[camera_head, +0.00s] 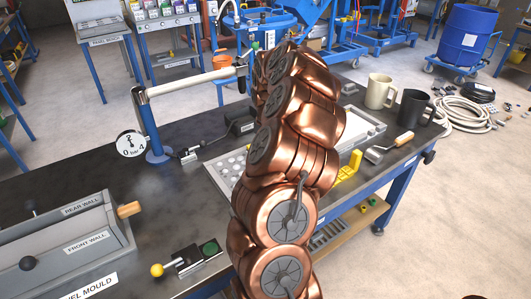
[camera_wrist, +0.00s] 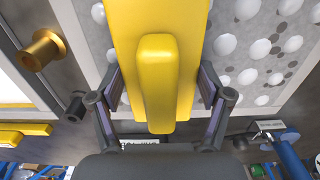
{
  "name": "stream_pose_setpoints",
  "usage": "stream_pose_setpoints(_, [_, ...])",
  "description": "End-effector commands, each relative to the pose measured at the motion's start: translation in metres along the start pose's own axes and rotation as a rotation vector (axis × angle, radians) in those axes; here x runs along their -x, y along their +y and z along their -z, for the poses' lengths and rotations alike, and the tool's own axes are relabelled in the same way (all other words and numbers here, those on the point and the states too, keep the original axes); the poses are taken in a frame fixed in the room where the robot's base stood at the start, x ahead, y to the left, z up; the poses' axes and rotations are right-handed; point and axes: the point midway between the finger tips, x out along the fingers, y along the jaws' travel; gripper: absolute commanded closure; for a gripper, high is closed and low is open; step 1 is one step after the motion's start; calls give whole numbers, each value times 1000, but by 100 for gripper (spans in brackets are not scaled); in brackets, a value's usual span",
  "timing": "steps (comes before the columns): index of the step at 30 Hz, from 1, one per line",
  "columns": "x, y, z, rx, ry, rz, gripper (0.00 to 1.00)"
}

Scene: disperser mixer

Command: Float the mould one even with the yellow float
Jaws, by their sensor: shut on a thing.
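The yellow float (camera_wrist: 185,35) fills the upper middle of the wrist view, its raised handle (camera_wrist: 157,80) facing the camera. My gripper (camera_wrist: 162,84) has its two fingers against the float's sides and is shut on it. In the head view my copper arm hides the gripper, and I cannot make out the held float there. A grey mould (camera_head: 70,243) with "REAR WALL" and "FRONT WALL" labels lies at the left of the bench; its front label is partly cut off. I see no mould clearly marked one.
A tray with white round pieces (camera_head: 226,167) is partly behind my arm; its pieces also show in the wrist view (camera_wrist: 229,44).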

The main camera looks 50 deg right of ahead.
Motion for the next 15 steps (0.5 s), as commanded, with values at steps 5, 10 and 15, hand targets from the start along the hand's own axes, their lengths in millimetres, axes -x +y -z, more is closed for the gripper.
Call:
stream_pose_setpoints(5, [-2,-12,0,5,-3,3,57])
stream_pose_setpoints(10, [-2,-23,0,5,-4,4,57])
stream_pose_setpoints(15, [-1,-26,0,2,-4,4,57])
